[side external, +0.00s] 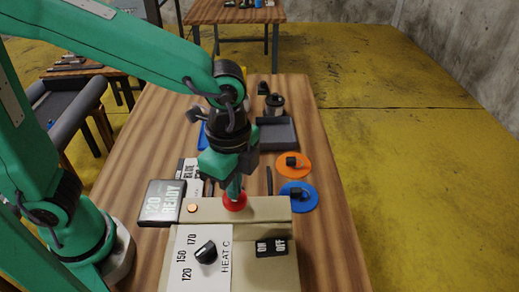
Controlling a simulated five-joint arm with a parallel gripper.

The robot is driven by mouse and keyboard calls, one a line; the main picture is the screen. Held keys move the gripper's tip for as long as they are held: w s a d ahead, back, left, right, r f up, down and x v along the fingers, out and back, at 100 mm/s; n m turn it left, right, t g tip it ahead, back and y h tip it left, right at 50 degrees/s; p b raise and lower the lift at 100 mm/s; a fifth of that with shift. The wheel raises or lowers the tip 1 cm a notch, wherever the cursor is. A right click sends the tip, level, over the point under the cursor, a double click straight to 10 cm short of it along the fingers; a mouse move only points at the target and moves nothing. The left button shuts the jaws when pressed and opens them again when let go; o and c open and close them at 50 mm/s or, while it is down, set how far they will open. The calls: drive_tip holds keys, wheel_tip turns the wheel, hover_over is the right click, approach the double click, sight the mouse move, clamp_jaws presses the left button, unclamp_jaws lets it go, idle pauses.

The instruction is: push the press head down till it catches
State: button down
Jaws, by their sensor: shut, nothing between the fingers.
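The beige press unit (240,209) stands at the near end of the wooden table, with a heat dial (206,252) and an ON/OFF switch (271,247) on its near face. A round red knob (235,203) shows at its top edge; it looks like part of the press head, the rest of which is hidden. My gripper (234,188) is shut and points down right over the red knob. Its fingertips overlap the knob in the picture; I cannot tell whether they touch it. A dark display (160,203) left of the knob reads 120 READY.
An orange disc (293,165) and a blue disc (298,196), each with a black part on it, lie right of my gripper. A grey tray (277,133) and a dark cylinder (274,105) stand farther back. The table's right strip is clear.

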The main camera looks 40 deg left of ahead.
drive_tip(key=shift+f, duration=0.95)
idle(0.6)
drive_tip(key=shift+r, duration=3.15)
drive_tip(key=shift+a, duration=0.1)
drive_tip(key=s+a+r+n+t, duration=0.1)
drive_tip(key=a+n+t, duration=0.1)
drive_tip(key=a+n, duration=0.5)
drive_tip(key=s+a+r+n+t, duration=0.2)
drive_tip(key=a+n, duration=0.6)
drive_tip(key=a, duration=0.4)
drive_tip(key=shift+a+t, duration=0.3)
drive_tip(key=shift+t, duration=0.5)
